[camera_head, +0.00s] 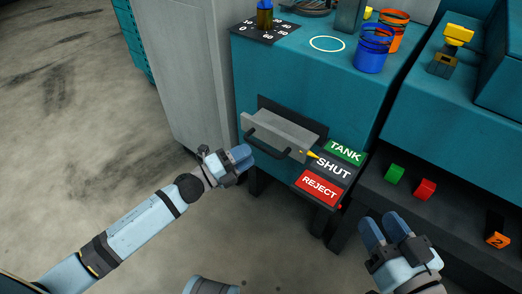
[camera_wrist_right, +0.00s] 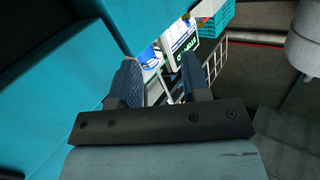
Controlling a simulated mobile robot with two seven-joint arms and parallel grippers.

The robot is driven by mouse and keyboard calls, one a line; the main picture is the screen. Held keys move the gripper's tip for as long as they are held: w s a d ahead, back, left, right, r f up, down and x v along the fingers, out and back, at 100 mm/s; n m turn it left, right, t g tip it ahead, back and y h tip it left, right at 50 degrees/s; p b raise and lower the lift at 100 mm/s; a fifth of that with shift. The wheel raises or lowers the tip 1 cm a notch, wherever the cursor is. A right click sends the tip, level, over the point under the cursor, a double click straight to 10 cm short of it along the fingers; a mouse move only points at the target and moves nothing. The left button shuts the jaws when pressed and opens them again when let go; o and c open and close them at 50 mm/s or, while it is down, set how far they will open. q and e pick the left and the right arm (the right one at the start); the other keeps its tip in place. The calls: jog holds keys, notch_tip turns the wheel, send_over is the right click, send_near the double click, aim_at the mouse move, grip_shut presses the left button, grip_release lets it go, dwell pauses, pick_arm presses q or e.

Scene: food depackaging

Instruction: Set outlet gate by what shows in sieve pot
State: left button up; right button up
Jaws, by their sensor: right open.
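The outlet gate's label plate has a green TANK panel (camera_head: 345,152), a black SHUT panel (camera_head: 333,169) and a red REJECT panel (camera_head: 319,187). A yellow pointer (camera_head: 311,154) points towards SHUT. A grey drawer-like piece with a dark bar handle (camera_head: 268,146) juts from the teal cabinet's front. I cannot tell which thing is the sieve pot, and no contents show. My left gripper (camera_head: 240,154) is just left of the bar handle; its fingertips look close together, and contact is unclear. My right gripper (camera_head: 384,231) is open and empty, low and right of the plate; its fingers show in the wrist view (camera_wrist_right: 160,84).
On the teal cabinet (camera_head: 300,85) stand a blue pot (camera_head: 373,50), an orange pot (camera_head: 393,30) and a dial plate (camera_head: 264,32). A green block (camera_head: 394,173), a red block (camera_head: 424,189) and an orange tag marked 2 (camera_head: 497,239) sit on the lower right shelf.

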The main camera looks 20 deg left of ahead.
aim_at(261, 146)
pick_arm(q)
jog(key=b+x, duration=0.1)
jog(key=x, duration=0.4)
grip_shut()
